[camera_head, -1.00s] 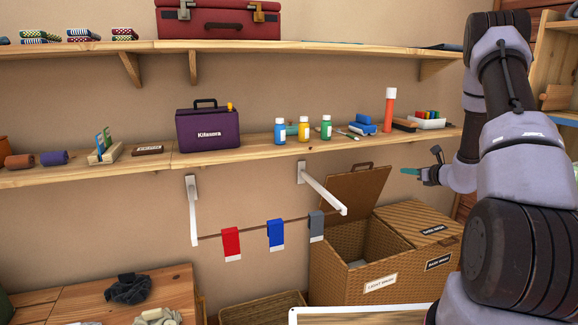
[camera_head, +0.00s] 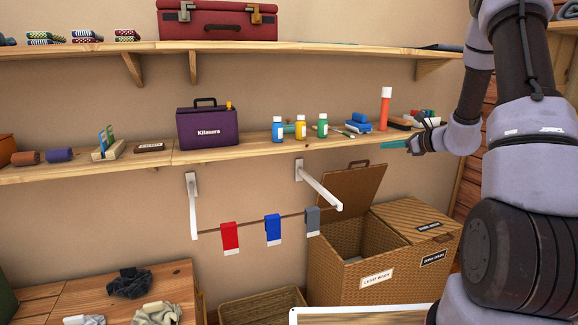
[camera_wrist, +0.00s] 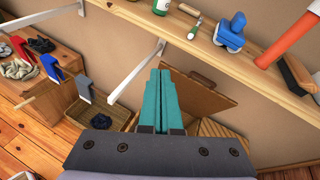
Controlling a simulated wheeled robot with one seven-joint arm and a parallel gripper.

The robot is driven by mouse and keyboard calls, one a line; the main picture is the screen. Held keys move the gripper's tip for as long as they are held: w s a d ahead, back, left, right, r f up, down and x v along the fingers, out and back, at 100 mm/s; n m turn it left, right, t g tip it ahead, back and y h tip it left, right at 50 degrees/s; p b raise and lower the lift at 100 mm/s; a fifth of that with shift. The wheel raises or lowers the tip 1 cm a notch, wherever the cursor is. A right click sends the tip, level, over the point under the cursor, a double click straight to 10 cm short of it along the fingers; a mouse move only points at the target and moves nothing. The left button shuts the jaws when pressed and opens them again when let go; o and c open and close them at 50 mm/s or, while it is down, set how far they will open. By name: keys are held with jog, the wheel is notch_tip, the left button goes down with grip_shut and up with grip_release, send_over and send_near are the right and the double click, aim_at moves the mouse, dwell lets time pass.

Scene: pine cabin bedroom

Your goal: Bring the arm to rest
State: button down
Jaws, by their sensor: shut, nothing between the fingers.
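My gripper (camera_head: 394,145) is at the right of the head view, at the end of my raised and bent arm, a little in front of the shelf with the bottles. Its teal fingers are together and hold nothing. They also show in the wrist view (camera_wrist: 162,98), pointing out over the open hamper lid below the shelf. The gripper looks apart from the shelf and its items, though the exact gap is hard to tell.
The lower shelf (camera_head: 225,156) holds a purple case (camera_head: 208,128), several bottles and a red-orange tube (camera_head: 385,108). Below are a rail with hanging cloths (camera_head: 273,229) and a wicker hamper (camera_head: 350,280) with one lid raised. An upper shelf (camera_head: 330,48) carries a red suitcase (camera_head: 217,20).

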jog(key=s+a+r+n+g, duration=0.3)
jog(key=s+a+r+n, duration=0.35)
jog(key=s, duration=0.35)
jog(key=s+a+r+n+g, duration=0.3)
jog(key=s+a+r+n, duration=0.35)
jog(key=s, duration=0.25)
jog(key=s+d+r+n+h, duration=0.1)
jog(key=s+n+h, duration=0.1)
jog(key=s, duration=0.3)
jog(key=s+d+r+n+t+h, duration=0.1)
jog(key=s+d+r+n+h, duration=0.1)
jog(key=s+n, duration=0.2)
jog(key=s+d+r+n+h, duration=0.1)
jog(key=s+n+h, duration=0.1)
jog(key=s, duration=0.6)
jog(key=shift+d+r+n+t+h, duration=0.3)
jog(key=shift+r+n+t+h, duration=0.05)
jog(key=shift+n+t+h, duration=0.05)
